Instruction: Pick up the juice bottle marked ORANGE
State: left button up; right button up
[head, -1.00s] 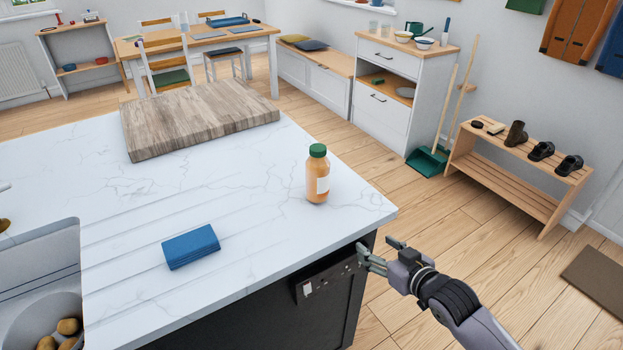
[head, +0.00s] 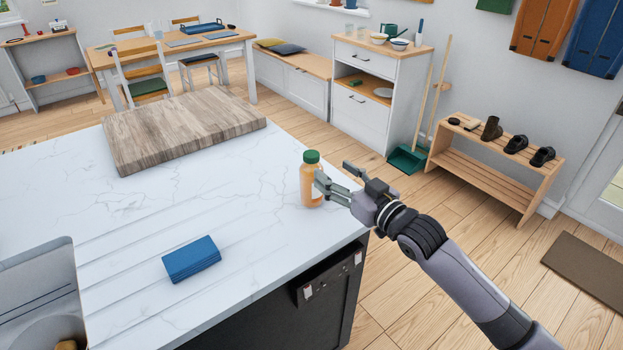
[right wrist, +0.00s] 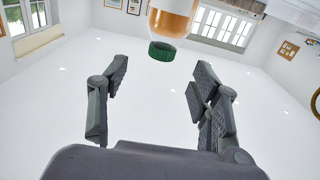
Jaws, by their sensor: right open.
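The juice bottle (head: 308,184) stands upright on the white marble counter (head: 240,220), near its right edge. It holds orange juice and has a green cap and a pale label; no lettering can be read. My right gripper (head: 332,176) is open at the bottle's right side, and one finger overlaps the bottle in the head view. In the right wrist view the bottle (right wrist: 174,22) appears upside down at the top, beyond and between the open fingers (right wrist: 158,90). Nothing is between the fingers. My left gripper is not in view.
A blue folded cloth or block (head: 191,260) lies at the counter's front. A wooden board (head: 180,135) lies at the back. A sink (head: 40,290) is at the left. The counter around the bottle is clear. A shoe rack (head: 495,165) stands beyond the counter.

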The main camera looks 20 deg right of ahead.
aim_at(317, 160)
jog(key=x, duration=0.4)
jog(key=shift+p, duration=0.3)
jog(key=shift+w+a+r, duration=0.15)
jog(key=shift+w+r, duration=0.1)
jog(key=shift+w, duration=0.05)
jog(key=p+x, duration=0.1)
jog(key=x, duration=0.2)
jog(key=shift+w+a+p, duration=0.25)
jog(key=shift+p, duration=0.05)
jog(key=shift+w+a+f, duration=0.1)
jog(key=shift+w+a, duration=0.05)
jog(key=shift+w, duration=0.25)
jog(key=shift+s, duration=0.1)
jog(key=shift+c, duration=0.2)
jog(key=shift+c, duration=0.6)
grip_shut()
